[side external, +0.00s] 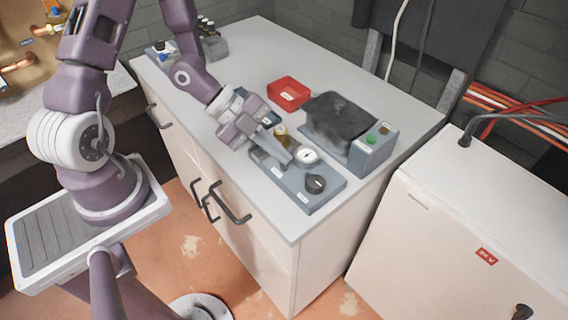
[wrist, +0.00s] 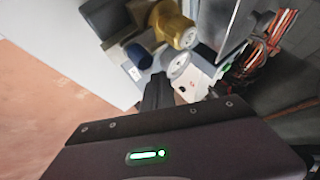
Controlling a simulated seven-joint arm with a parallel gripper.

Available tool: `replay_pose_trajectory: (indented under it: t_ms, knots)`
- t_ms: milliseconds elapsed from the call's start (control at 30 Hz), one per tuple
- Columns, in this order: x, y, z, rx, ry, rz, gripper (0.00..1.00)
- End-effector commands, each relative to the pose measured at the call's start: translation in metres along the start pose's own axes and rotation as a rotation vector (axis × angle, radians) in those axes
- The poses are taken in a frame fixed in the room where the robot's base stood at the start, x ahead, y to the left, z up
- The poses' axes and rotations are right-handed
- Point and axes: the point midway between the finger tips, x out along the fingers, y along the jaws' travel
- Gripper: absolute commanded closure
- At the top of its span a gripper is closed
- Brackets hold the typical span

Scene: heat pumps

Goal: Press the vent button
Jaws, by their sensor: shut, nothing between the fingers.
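A grey box (side external: 372,158) with a dark cover on top stands on the white cabinet, and a green button (side external: 371,138) and a second small round button (side external: 384,129) sit on its top right end. I cannot read which one is the vent button. My gripper (side external: 284,156) is shut and empty, low over a flat grey-blue panel (side external: 322,197), left of the grey box and apart from its buttons. The panel bears a brass fitting (side external: 281,131), a white round gauge (side external: 307,156) and a black knob (side external: 315,183). In the wrist view the dark fingers (wrist: 158,92) point toward the brass fitting (wrist: 176,26) and the gauge (wrist: 179,64).
A red open tray (side external: 288,93) lies behind the panel. A white unit (side external: 470,215) with red and black cables stands at the right. A small grey box (side external: 213,48) stands at the far left.

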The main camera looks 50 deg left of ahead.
Motion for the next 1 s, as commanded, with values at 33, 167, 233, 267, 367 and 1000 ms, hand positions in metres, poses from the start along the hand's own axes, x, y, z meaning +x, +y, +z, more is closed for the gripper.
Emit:
replay_pose_trajectory:
  t_ms: [33,167,233,267,367,1000]
  knots:
    - [0.0015,0.0014,0.0009,-0.001,0.0,0.001,1.0]
    - [0.0026,0.002,0.002,0.0,-0.001,0.001,1.0]
    - [0.0025,0.0019,0.002,0.0,-0.001,0.0,1.0]
    - [0.0025,0.0019,0.002,0.0,-0.001,0.0,1.0]
    - [0.0026,0.0019,0.0021,0.0,-0.001,0.0,1.0]
    - [0.0069,0.0051,0.0054,-0.001,-0.001,0.0,1.0]
